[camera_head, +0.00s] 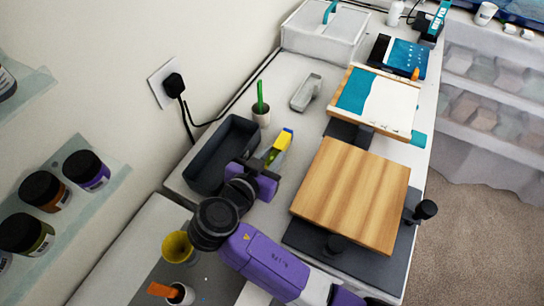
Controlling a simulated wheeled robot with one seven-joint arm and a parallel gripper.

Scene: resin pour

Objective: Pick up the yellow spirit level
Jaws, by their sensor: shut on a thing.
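The yellow spirit level (279,147) is a short yellow bar with a dark blue patch at its far end. It is in my gripper (268,168), which is shut on its near part. The jaws hide that near end. The level points away and slightly right, just right of a dark grey tray. I cannot tell whether it touches the worktop or hangs a little above it.
The dark tray (222,157) is close on the left, and a small cup (261,117) with a green stick stands behind. A wooden board (352,192) on a dark stand is to the right. A yellow funnel-like cup (178,247) is at the front left.

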